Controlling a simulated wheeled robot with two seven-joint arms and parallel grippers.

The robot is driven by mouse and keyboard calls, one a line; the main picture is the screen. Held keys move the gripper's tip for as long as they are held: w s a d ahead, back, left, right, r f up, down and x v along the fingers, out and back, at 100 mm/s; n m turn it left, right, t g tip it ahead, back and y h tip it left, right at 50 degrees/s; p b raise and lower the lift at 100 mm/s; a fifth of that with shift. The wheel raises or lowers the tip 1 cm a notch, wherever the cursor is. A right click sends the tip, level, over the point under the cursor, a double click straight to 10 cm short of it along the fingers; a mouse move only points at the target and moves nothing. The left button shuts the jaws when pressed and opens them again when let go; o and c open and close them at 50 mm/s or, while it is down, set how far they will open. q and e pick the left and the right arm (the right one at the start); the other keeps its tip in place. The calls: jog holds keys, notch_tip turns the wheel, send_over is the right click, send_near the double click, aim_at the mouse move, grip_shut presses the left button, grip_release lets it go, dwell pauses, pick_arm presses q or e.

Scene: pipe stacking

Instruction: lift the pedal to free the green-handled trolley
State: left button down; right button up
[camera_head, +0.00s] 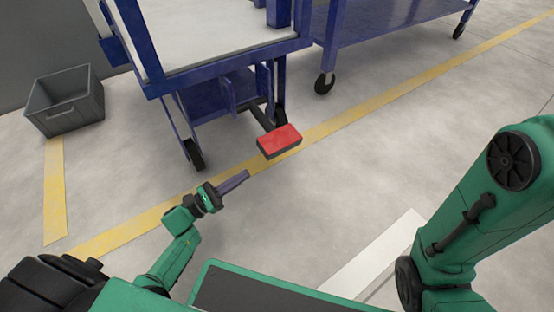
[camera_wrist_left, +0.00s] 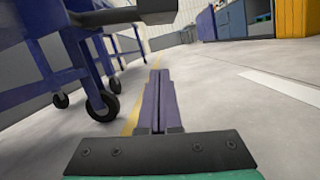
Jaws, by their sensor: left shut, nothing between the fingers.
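The red-topped pedal (camera_head: 279,141) sticks out on a dark arm from the low front of a blue trolley (camera_head: 230,68) with a pale top. No green handle shows on the trolley. My left gripper (camera_head: 246,174) is shut and empty, low in front of the pedal and a little left of it, apart from it. In the left wrist view its fingers (camera_wrist_left: 159,75) are together and point ahead. A dark block (camera_wrist_left: 155,10) at that view's top edge looks like the pedal's underside, above the fingertips. My right arm is at the right; its gripper is out of view.
A grey crate (camera_head: 65,102) stands on the floor at the left. A second blue trolley (camera_head: 385,25) stands behind on caster wheels. A caster (camera_head: 194,153) of the near trolley is left of the pedal. The floor to the right is clear, with yellow lines (camera_head: 350,110).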

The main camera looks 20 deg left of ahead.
aim_at(267, 126)
pick_arm(q)
jog(key=shift+r, duration=0.2)
jog(key=w+d+r+b, duration=0.2)
jog(key=w+d+r, duration=0.4)
jog(key=d, duration=0.1)
jog(key=shift+w, duration=0.3)
jog(key=shift+r, duration=0.15)
